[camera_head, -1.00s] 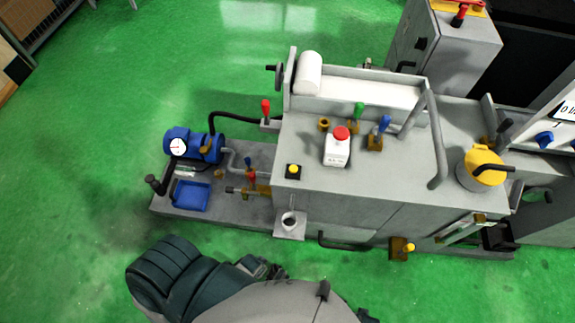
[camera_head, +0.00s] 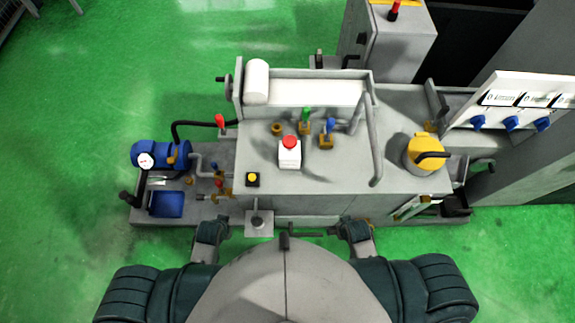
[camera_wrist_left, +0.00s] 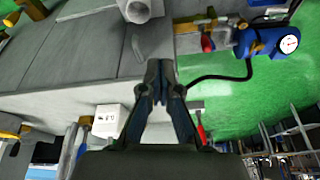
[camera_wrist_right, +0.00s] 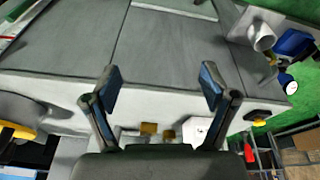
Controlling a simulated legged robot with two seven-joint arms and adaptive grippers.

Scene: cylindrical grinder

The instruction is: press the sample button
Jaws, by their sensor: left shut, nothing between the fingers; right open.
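A small black box with a yellow button (camera_head: 253,178) sits on the machine's top near its front left corner. A white box with a red mushroom button (camera_head: 289,152) stands to its right. I cannot tell by a label which one is the sample button. The yellow button also shows in the right wrist view (camera_wrist_right: 263,118). My left gripper (camera_wrist_left: 163,68) is shut and empty, above the machine's front edge in its own view, with the white box (camera_wrist_left: 108,121) to the left of the fingers. My right gripper (camera_wrist_right: 160,76) is open and empty. The fingers are not clear in the head view.
The grey machine (camera_head: 330,185) has green (camera_head: 306,116) and blue (camera_head: 330,126) levers and a curved grey pipe on top. A yellow-topped part (camera_head: 424,152) is at right.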

